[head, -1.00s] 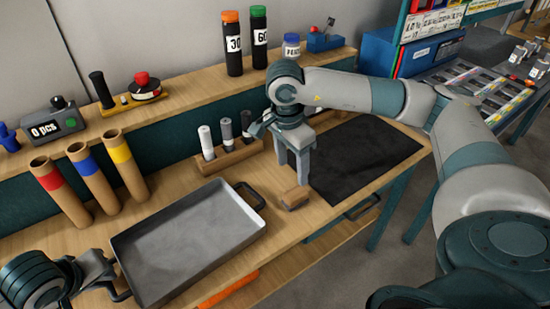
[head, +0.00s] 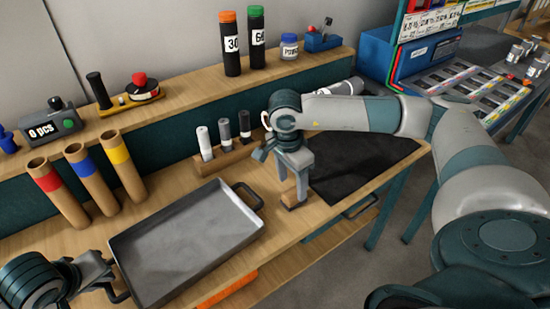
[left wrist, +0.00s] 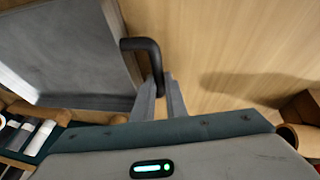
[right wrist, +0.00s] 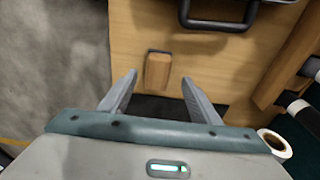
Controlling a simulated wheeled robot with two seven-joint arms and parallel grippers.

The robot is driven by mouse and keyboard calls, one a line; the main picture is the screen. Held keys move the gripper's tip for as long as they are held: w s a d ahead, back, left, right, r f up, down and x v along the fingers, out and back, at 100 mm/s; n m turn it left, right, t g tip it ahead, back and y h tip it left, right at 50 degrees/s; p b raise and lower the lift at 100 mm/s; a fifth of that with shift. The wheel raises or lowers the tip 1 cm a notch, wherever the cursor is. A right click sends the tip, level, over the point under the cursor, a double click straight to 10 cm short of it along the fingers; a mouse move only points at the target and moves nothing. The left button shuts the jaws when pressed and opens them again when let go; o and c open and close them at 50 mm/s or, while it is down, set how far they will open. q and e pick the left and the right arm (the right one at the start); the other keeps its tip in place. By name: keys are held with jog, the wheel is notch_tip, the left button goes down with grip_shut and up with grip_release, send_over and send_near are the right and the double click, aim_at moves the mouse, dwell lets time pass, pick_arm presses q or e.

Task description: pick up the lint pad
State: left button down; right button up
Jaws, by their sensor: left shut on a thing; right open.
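The lint pad, a small wooden block with a dark edge (head: 289,206), lies on the bench at the front edge of the black mat. In the right wrist view the lint pad (right wrist: 157,70) sits ahead of and between the fingertips. My right gripper (head: 294,192) is open and points down at the pad, partly hiding it in the head view. My left gripper (left wrist: 161,80) is shut on the black handle (left wrist: 146,45) of the grey metal tray (head: 190,245).
The black mat (head: 365,155) lies right of the pad. Cardboard tubes (head: 90,180) stand at the left. A back shelf (head: 180,95) carries bottles and tools.

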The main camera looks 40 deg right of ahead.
aim_at(294, 192)
jog(key=shift+s+d+f, duration=0.1)
jog(key=shift+d+f, duration=0.1)
jog(key=shift+f, duration=1.05)
jog(key=shift+s+d+f, duration=0.1)
jog(key=shift+d+f, duration=0.1)
jog(key=shift+f, duration=1.05)
jog(key=c, duration=1.3)
jog(key=shift+o, duration=0.2)
jog(key=shift+r, duration=0.1)
notch_tip(294, 192, up, 10)
jog(key=shift+f, duration=0.1)
